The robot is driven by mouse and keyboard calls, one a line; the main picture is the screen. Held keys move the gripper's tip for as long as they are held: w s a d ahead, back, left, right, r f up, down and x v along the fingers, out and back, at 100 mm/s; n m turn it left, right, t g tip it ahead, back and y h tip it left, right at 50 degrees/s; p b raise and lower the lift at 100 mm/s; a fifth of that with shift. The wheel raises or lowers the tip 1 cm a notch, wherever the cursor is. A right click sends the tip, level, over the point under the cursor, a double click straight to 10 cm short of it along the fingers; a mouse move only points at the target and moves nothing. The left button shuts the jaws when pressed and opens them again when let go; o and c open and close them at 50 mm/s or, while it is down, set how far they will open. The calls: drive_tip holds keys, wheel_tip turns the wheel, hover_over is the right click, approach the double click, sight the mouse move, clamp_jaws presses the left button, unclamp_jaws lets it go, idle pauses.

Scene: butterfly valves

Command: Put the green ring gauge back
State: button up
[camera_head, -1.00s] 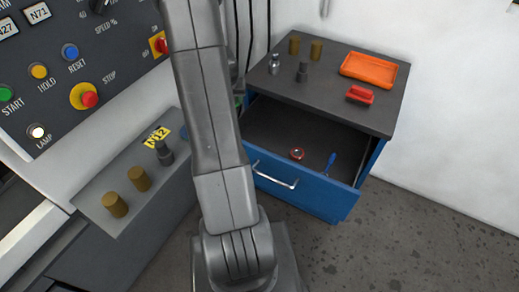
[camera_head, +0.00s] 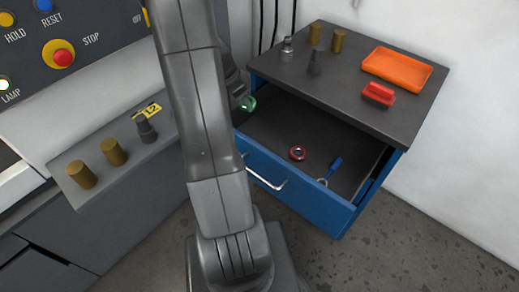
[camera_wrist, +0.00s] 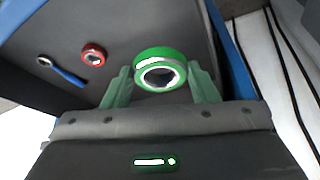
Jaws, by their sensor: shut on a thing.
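The green ring gauge (camera_wrist: 160,55) is between the two fingers of my gripper (camera_wrist: 160,85) in the wrist view, which are shut on it. In the head view the green ring (camera_head: 248,104) shows just right of my arm, near the left side of the open blue drawer (camera_head: 300,186); most of my gripper is hidden there behind the arm. A red ring gauge (camera_head: 297,153) lies on the dark drawer floor, and it also shows in the wrist view (camera_wrist: 93,55). How high the green ring is above the drawer floor I cannot tell.
A blue-handled tool (camera_head: 332,170) lies in the drawer right of the red ring. The cabinet top (camera_head: 345,84) overhangs the drawer's back and carries an orange tray (camera_head: 398,69), a red brush-like item (camera_head: 378,95) and several small parts. The machine panel stands left.

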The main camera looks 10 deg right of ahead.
wheel_tip(320, 180, down, 4)
drive_tip(key=s+d+m+g+b, duration=0.2)
drive_tip(key=d+m+b, duration=0.1)
drive_tip(key=m+b, duration=0.15)
drive_tip(key=m, duration=0.3)
approach(261, 142)
drive_tip(key=shift+n+g, duration=0.25)
drive_tip(key=shift+g, duration=0.05)
drive_tip(key=x, duration=0.6)
drive_tip(key=shift+w, duration=0.15)
drive_tip(key=shift+f, duration=0.1)
drive_tip(key=shift+f+b, duration=0.15)
drive_tip(key=shift+b, duration=0.15)
drive_tip(key=o, duration=1.3)
